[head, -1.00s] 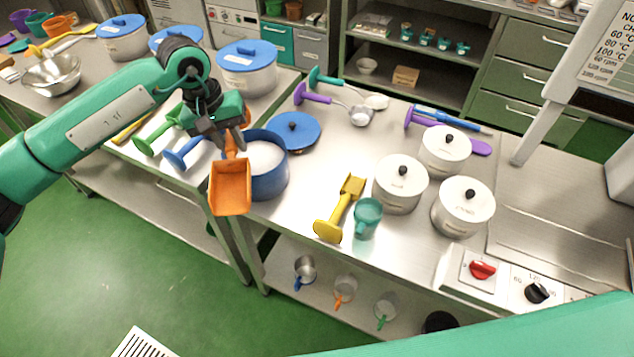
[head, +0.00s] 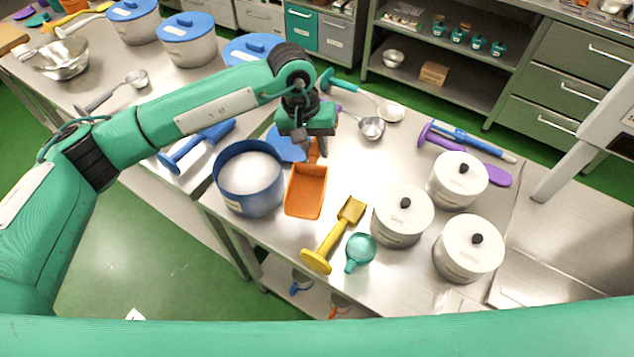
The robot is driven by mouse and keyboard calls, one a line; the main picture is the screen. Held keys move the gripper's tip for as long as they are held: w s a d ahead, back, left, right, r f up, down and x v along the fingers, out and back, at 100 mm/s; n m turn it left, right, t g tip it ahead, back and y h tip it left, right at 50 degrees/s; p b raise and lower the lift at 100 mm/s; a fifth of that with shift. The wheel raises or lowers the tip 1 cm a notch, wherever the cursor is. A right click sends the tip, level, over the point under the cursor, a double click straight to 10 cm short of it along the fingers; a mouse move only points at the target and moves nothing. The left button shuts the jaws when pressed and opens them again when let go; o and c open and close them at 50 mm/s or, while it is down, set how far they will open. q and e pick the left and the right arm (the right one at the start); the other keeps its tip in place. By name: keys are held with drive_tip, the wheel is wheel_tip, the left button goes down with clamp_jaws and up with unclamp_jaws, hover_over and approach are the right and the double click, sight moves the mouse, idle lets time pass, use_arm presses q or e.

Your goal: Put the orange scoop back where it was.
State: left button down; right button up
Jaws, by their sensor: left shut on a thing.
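The orange scoop (head: 306,191) hangs from my left gripper (head: 315,150), which is shut on its handle. Its bowl faces up toward the camera, over the steel table just right of the blue pot. I cannot tell whether the scoop touches the table. The blue pot (head: 250,193) is open and full of white powder. My left arm comes in from the left and hides part of the blue lid (head: 287,143) behind the gripper. My right gripper is not in view; a green arm link of mine crosses the bottom of the picture.
White lidded pots (head: 402,228) stand further right. A blue scoop (head: 195,150) lies on the left table. Bare steel (head: 385,160) shows behind the white pots.

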sight(315, 160)
use_arm(q)
drive_tip(key=x, duration=0.2)
drive_tip(key=a+p+x, duration=0.1)
drive_tip(key=x, duration=0.1)
drive_tip(key=shift+d+f, duration=0.1)
drive_tip(key=shift+f, duration=0.25)
drive_tip(key=p+x, duration=0.1)
drive_tip(key=x, duration=0.1)
drive_tip(key=a+x, duration=0.1)
drive_tip(key=x, duration=0.1)
drive_tip(key=shift+w+d+f+p, duration=0.1)
drive_tip(key=shift+w+f+p, duration=0.1)
drive_tip(key=shift+f+p, duration=0.25)
drive_tip(key=shift+f, duration=0.6)
drive_tip(key=x, duration=0.1)
drive_tip(key=p+x, duration=0.1)
drive_tip(key=x, duration=0.1)
drive_tip(key=shift+a+f, duration=0.2)
drive_tip(key=shift+a, duration=0.1)
drive_tip(key=shift+f, duration=0.45)
drive_tip(key=c, duration=1.2)
unclamp_jaws()
drive_tip(key=shift+c, duration=0.2)
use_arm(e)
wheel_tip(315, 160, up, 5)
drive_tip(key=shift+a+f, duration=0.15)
use_arm(q)
drive_tip(key=shift+r, duration=0.1)
